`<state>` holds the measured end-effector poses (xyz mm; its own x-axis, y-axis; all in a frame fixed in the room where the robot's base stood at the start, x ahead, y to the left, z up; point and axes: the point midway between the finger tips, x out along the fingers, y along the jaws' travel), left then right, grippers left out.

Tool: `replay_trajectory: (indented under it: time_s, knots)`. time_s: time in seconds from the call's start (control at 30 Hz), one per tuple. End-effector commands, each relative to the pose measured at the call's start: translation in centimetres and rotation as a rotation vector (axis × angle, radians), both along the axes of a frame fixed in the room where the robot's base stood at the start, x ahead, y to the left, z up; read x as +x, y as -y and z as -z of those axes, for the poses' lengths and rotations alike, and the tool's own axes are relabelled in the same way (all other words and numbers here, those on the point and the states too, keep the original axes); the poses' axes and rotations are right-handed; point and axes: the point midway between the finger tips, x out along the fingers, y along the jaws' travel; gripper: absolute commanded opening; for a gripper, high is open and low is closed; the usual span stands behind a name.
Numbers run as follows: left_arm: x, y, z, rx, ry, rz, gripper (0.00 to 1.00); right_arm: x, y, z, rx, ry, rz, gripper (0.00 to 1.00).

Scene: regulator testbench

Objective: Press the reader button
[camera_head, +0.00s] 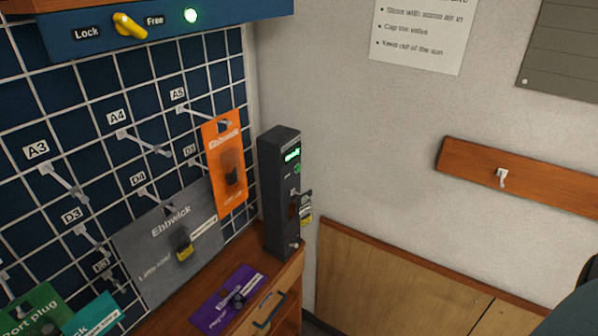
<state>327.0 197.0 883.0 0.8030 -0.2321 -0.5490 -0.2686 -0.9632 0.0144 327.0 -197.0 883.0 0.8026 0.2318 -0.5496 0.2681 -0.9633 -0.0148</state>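The reader (276,195) is a tall dark grey box standing upright on the wooden bench, against the wall at the right end of the grid panel. A lit green display (292,155) is near the top of its front, too small to read. A small green round spot (297,169) below the display looks like the button. Lower on that face are a dark recess and a small yellow-labelled piece (306,215). Neither of my grippers shows in this view.
A blue grid panel with hooks holds an orange pack (226,160), a grey Ebbwick pack (170,245) and green packs. A purple pack (228,300) lies on the bench (190,322). Above is a Lock/Free switch (129,26) with a green lamp. A dark shape intrudes bottom right.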

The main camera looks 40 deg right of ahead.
Motion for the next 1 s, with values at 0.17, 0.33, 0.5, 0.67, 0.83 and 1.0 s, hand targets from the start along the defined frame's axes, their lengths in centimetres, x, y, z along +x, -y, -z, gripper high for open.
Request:
replay_trajectory:
  time_s: [0.17, 0.33, 0.5, 0.67, 0.83, 1.0]
  knots:
    - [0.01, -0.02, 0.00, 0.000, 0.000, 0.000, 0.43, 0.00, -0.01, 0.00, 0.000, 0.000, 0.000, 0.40]
    - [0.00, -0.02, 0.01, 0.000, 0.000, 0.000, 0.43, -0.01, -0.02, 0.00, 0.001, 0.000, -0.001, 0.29]
    - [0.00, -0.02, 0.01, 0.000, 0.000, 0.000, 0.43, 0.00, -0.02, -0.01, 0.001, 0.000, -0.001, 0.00]
    - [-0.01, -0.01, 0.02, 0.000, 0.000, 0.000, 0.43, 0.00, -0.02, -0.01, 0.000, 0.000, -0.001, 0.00]
    - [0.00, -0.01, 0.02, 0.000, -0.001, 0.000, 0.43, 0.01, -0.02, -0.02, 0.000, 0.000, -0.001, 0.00]
    - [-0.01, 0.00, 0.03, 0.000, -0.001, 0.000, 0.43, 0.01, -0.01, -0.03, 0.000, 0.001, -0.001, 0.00]
